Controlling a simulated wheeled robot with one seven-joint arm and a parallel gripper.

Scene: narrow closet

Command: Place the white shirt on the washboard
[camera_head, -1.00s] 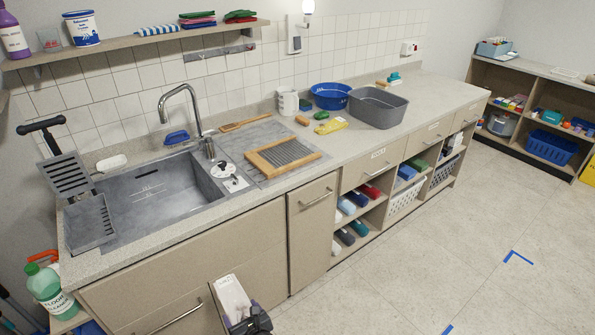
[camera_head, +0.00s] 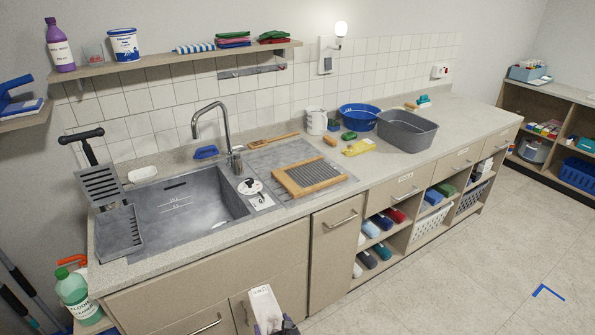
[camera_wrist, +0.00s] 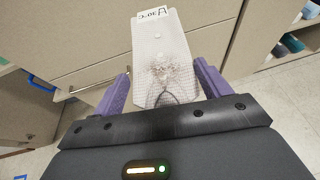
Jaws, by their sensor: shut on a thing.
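The white shirt (camera_wrist: 163,57) is a folded, flat white bundle with a tag marked "30°C" at its far end. It is between the purple fingers of my gripper (camera_wrist: 165,88), which is shut on it in the wrist view. In the head view the shirt (camera_head: 265,308) shows at the bottom edge, in front of the lower cabinets and below the counter top. My gripper (camera_head: 285,328) is mostly cut off there. The washboard (camera_head: 308,178), a wooden frame with a grey ribbed face, lies flat on the counter right of the sink, apart from the shirt.
The sink (camera_head: 190,207) is left of the washboard, with a tap (camera_head: 224,130) behind it. A wooden brush (camera_head: 274,140), a yellow cloth (camera_head: 358,147) and a grey basin (camera_head: 407,130) are on the counter. The cabinet fronts and counter edge lie between shirt and washboard.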

